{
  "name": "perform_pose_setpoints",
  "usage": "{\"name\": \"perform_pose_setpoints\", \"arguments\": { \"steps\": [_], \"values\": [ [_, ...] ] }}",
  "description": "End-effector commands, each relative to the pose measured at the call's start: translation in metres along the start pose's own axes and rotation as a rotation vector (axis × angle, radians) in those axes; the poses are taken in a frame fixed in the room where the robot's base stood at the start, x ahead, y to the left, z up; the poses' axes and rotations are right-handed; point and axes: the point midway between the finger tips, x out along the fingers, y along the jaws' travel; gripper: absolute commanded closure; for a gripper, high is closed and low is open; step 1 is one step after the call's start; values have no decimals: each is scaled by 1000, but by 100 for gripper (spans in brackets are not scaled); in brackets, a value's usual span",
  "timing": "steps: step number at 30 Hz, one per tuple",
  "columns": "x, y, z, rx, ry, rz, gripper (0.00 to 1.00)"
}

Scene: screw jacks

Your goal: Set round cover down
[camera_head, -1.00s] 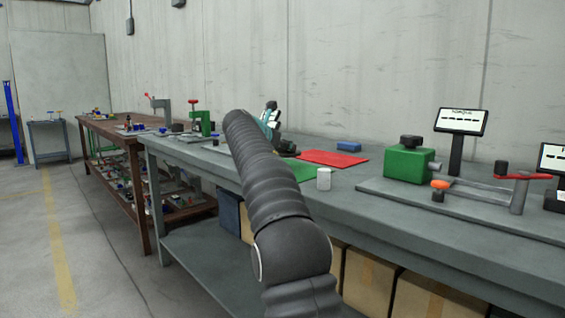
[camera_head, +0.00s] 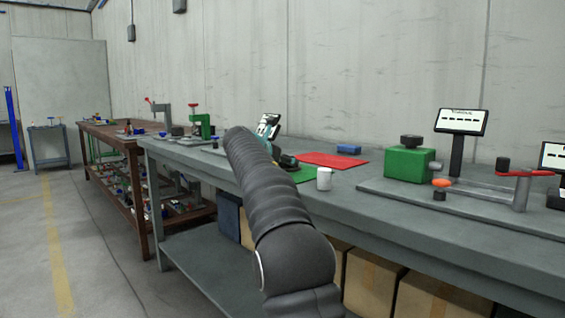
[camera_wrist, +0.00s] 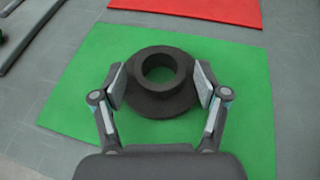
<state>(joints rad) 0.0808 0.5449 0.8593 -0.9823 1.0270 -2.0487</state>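The round cover is a dark ring with a wider flange and a round hole (camera_wrist: 160,103). In the wrist view it lies over the green mat (camera_wrist: 75,95), with its hole facing the camera. A thin gap at the left pad is hard to judge. In the head view my gripper (camera_head: 268,126) is partly behind my arm, above the green mat (camera_head: 305,174). Whether the cover touches the mat is not clear.
A red mat (camera_head: 330,160) and a blue block (camera_head: 348,149) lie behind the green mat. A green block fixture (camera_head: 405,164) stands further right on the grey bench (camera_head: 375,215).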

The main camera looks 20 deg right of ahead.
Motion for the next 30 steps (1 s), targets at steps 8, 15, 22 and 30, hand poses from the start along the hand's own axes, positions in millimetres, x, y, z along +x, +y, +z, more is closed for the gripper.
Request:
{"name": "perform_pose_setpoints", "arguments": {
  "steps": [8,15,22,30],
  "values": [
    [-4,0,4,0,-1,1,27],
    [-43,0,4,0,-1,3,27],
    [-88,0,3,0,0,3,27],
    [-117,0,3,0,-1,1,27]
  ]
}}
